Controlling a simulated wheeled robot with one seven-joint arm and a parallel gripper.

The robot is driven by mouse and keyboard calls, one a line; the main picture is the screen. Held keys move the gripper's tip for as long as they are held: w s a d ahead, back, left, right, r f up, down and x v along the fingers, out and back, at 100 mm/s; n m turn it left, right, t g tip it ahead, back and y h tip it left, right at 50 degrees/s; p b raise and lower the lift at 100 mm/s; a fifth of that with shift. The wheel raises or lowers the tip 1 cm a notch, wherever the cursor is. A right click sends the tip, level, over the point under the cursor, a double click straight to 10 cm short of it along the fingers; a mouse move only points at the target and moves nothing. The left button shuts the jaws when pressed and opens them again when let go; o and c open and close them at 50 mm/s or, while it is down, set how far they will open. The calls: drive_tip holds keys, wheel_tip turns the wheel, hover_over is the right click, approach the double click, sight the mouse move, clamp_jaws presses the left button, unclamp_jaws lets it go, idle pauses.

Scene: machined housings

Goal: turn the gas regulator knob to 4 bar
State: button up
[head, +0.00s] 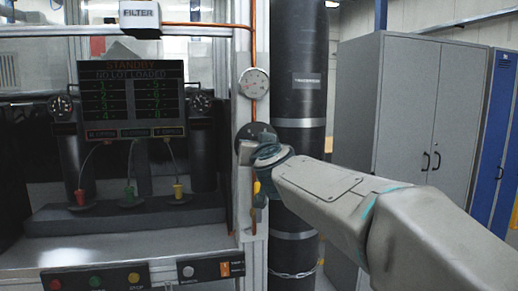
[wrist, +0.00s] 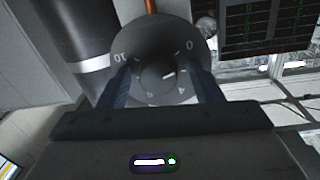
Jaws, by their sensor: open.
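The regulator knob (wrist: 154,75) is a dark round knob in the middle of a dark dial plate in the wrist view. The dial shows 0, 4 and 10 in pale print. The knob's white mark points right, between 0 and 4. My gripper (wrist: 161,76) is open, with one finger on each side of the knob; gaps seem to show, and I see no clear contact. In the head view the dial plate (head: 251,130) is on the post, partly hidden by my gripper (head: 246,155); the knob is hidden there.
A round pressure gauge (head: 254,83) sits above the dial on a copper pipe; its reading is too small to tell. A dark cylinder (head: 299,75) stands right of the post. A status screen (head: 130,100) reads STANDBY. Grey cabinets (head: 405,110) stand at the right.

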drive_tip(key=c, duration=1)
drive_tip(key=shift+m+g+y+p, duration=0.25)
drive_tip(key=shift+m+p, duration=0.35)
drive_tip(key=shift+m, duration=3.35)
drive_tip(key=shift+m+g+y+p, duration=0.15)
drive_tip(key=shift+m+g+p, duration=0.35)
drive_tip(key=shift+m, duration=3.45)
